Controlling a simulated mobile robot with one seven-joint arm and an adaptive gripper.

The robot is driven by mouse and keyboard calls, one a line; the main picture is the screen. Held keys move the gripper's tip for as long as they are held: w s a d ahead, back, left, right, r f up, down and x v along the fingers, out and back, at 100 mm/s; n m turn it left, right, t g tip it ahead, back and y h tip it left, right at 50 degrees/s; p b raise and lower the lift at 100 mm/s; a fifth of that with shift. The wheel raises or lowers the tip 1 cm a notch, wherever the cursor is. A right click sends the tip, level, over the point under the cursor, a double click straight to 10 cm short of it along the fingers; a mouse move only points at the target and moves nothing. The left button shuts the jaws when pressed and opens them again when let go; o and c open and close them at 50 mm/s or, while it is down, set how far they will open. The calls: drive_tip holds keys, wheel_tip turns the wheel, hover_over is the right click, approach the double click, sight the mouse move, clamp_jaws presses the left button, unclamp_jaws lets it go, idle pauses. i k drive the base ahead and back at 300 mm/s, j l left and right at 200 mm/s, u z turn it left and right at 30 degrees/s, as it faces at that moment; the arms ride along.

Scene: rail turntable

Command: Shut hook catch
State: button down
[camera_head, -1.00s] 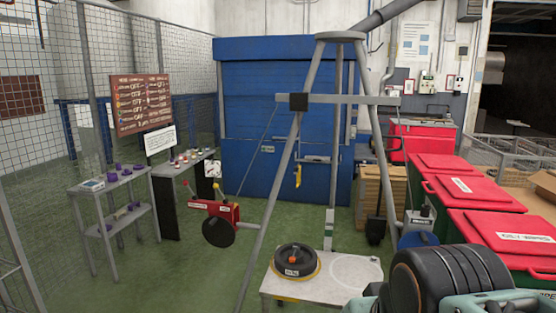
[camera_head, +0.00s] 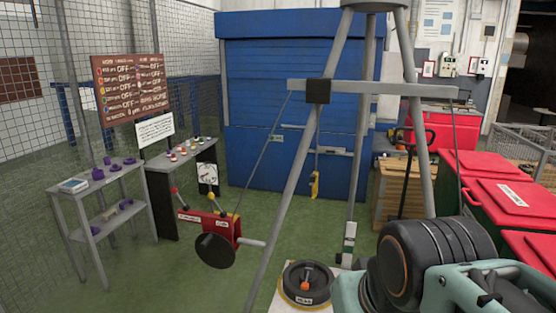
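A small yellow hook (camera_head: 314,184) hangs on a thin line under the grey tripod frame (camera_head: 290,165), in front of the blue shutter. It is too small to tell whether its catch is open or shut. Links of my own arm fill the lower right of the head view. My gripper's fingers do not show, and nothing of mine is seen touching the hook.
A red winch (camera_head: 216,226) with a black disc is on the left tripod leg. A black round weight (camera_head: 306,283) sits on a pale platform below the hook. Red-lidded bins (camera_head: 498,202) stand at right. Shelves (camera_head: 104,192) stand at left, with green floor between.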

sight(313, 177)
drive_tip(key=i, duration=0.55)
drive_tip(key=i+l+u, duration=0.1)
drive_tip(key=i, duration=0.4)
